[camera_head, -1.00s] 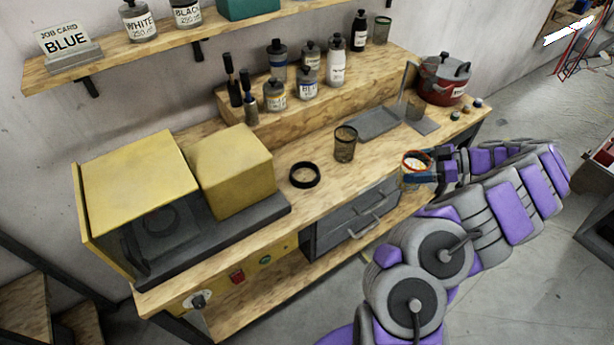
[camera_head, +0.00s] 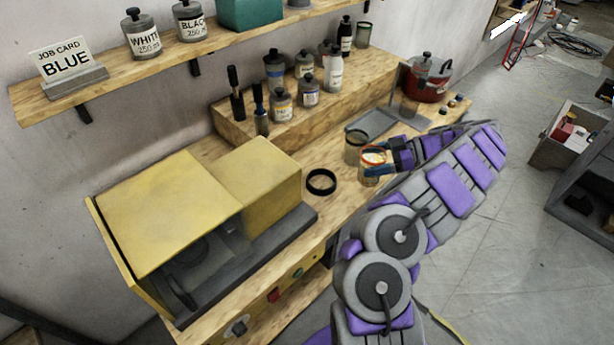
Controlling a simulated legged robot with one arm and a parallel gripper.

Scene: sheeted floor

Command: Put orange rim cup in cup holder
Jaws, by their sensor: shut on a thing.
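The clear cup with the orange rim (camera_head: 371,171) is upright between the fingers of my gripper (camera_head: 381,163). My gripper is shut on it, over the right part of the bench. A black ring (camera_head: 321,182), which looks like the cup holder, lies on the bench to the left of the cup, apart from it. Another clear cup with a dark rim (camera_head: 355,148) stands just behind and left of the held cup; I cannot tell whether they touch.
A yellow machine (camera_head: 185,210) fills the left of the bench. Paint bottles (camera_head: 308,92) stand on a raised step behind. A grey tray (camera_head: 372,122) and a red pot (camera_head: 427,80) are at the far right end. Bare bench lies around the ring.

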